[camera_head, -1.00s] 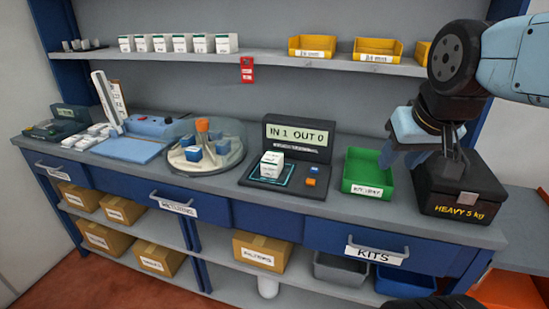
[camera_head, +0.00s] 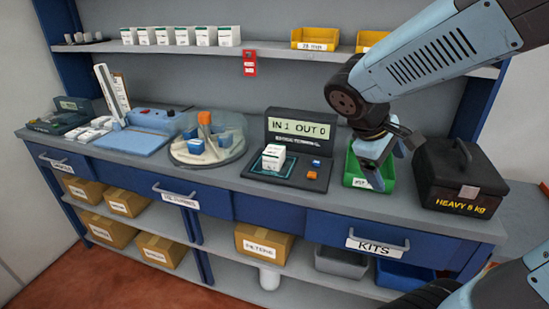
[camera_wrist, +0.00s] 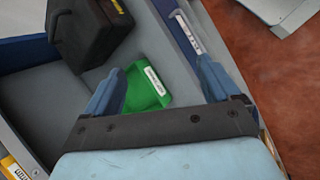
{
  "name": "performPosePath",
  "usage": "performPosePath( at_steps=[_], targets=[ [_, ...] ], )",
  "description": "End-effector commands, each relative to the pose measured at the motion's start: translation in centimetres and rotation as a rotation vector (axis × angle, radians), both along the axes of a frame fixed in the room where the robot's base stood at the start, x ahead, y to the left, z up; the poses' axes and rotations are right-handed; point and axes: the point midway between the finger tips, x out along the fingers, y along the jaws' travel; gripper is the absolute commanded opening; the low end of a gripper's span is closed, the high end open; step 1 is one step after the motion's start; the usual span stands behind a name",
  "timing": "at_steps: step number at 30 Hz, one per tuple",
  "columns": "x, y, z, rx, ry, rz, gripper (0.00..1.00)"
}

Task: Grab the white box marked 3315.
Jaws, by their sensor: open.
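A white box with a green top edge (camera_head: 273,157) stands on the pad of the dark terminal (camera_head: 298,140). A row of similar white boxes (camera_head: 182,36) stands on the upper shelf, and several small white boxes (camera_head: 92,131) lie at the left of the counter. The number 3315 cannot be read on any of them. My gripper (camera_head: 377,178) is over the green bin, to the right of the terminal. In the wrist view my gripper (camera_wrist: 160,80) is open and empty, with the green bin (camera_wrist: 148,88) beyond its fingers. No white box shows in the wrist view.
A black case marked HEAVY (camera_head: 458,178) stands right of the green bin. A round turntable with a clear cover (camera_head: 207,145) stands left of the terminal. Yellow bins (camera_head: 315,39) are on the shelf above. The KITS drawer (camera_head: 372,247) is shut.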

Motion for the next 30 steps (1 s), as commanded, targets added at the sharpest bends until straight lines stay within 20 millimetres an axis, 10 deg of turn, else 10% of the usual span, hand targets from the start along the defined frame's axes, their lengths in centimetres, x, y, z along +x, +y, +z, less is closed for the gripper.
performPosePath(
  at_steps=[14,30],
  targets=[
    [9.1,5.2,-3.5,-0.640,0.239,0.552,0.89],
    [15.6,22.4,-10.3,-1.319,0.228,1.208,0.89]
  ],
)
